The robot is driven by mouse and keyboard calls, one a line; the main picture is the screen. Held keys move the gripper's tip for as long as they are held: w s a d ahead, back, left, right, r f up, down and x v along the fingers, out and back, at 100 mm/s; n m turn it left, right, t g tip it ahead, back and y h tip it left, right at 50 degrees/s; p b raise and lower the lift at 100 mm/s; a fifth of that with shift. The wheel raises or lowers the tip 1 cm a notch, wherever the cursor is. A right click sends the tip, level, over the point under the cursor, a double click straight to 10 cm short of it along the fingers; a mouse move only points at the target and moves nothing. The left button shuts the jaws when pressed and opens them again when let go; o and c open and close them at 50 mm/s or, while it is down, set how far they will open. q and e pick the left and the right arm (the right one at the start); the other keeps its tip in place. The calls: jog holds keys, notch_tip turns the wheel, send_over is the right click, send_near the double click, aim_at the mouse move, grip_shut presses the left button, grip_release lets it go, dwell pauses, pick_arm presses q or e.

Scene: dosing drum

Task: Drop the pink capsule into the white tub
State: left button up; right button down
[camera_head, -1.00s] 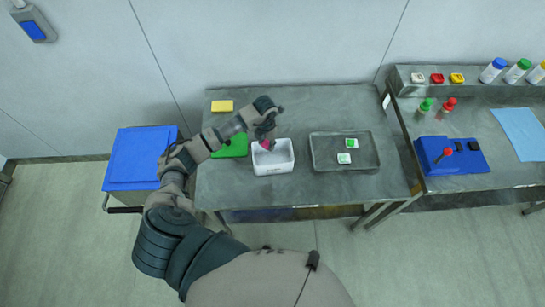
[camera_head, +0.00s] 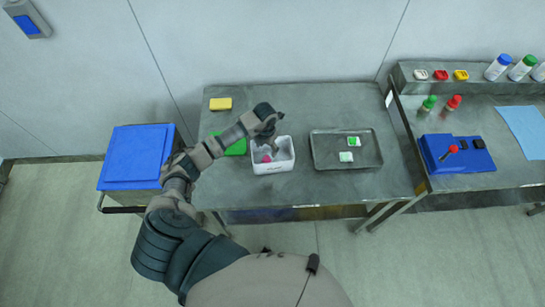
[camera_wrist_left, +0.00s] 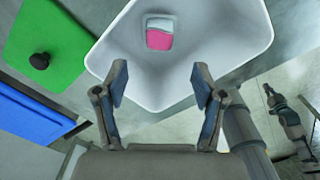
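The white tub (camera_head: 273,167) stands on the grey table, and it fills the upper middle of the left wrist view (camera_wrist_left: 240,40). The pink capsule (camera_head: 267,158) lies inside the tub; in the left wrist view (camera_wrist_left: 159,38) it shows a pink part and a pale part, resting on the tub floor. My left gripper (camera_head: 268,143) is above the tub's back left part. In the left wrist view its two fingers (camera_wrist_left: 160,88) are spread apart with nothing between them, and the capsule lies beyond the tips.
A green board (camera_wrist_left: 45,45) with a black knob lies left of the tub. A grey tray (camera_head: 322,160) with two green-and-white packets is to the right. A yellow block (camera_head: 220,104) lies at the back left. A blue-lidded bin (camera_head: 135,155) stands left of the table.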

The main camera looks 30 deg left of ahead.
pick_arm(q)
notch_tip(320, 180, up, 12)
dwell(0.6)
jog(key=shift+f, duration=0.1)
